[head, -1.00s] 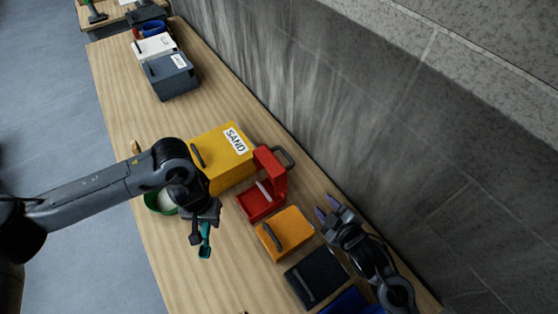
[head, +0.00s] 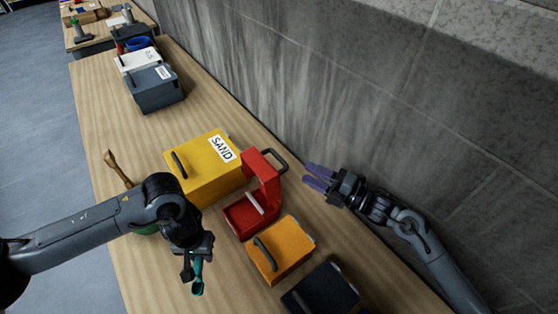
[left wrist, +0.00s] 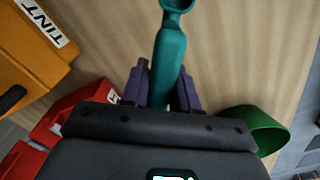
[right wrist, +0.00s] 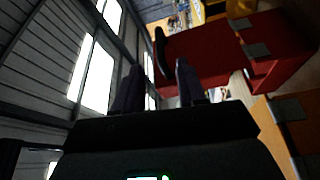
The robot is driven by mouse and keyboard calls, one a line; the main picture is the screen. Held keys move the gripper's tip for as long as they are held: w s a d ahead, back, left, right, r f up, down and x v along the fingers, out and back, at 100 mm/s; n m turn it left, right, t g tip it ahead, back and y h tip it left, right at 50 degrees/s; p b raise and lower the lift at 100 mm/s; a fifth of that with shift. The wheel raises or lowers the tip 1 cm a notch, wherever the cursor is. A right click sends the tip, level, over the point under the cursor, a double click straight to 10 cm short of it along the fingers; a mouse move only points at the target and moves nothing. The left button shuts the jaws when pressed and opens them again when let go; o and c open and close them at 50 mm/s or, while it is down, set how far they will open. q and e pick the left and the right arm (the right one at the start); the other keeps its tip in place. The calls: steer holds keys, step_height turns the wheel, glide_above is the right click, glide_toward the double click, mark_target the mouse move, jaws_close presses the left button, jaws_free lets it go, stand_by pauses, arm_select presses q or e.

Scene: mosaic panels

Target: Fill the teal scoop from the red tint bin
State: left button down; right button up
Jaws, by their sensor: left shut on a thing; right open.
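The red tint bin (head: 262,188) stands on the table in the head view, its red lid raised beside the wall side with a dark handle. Its inside is partly visible; I cannot tell the contents. My left gripper (head: 193,270) is shut on the teal scoop (head: 197,285), nearer the table's front edge than the red bin. In the left wrist view, the scoop (left wrist: 171,52) sticks out between the fingers, its bowl cut by the top edge. My right gripper (head: 319,177) is open and empty, right of the raised lid and apart from it. The lid (right wrist: 240,45) fills much of the right wrist view.
A yellow SAND bin (head: 205,170) stands left of the red bin, an orange bin (head: 282,250) and a dark bin (head: 322,290) to its right. A green bowl (left wrist: 257,130) is partly hidden behind my left arm in the head view. The wall borders the table.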

mark_target(279, 156)
steer(key=x, duration=1.1)
steer(key=shift+p, duration=0.3)
jaws_close()
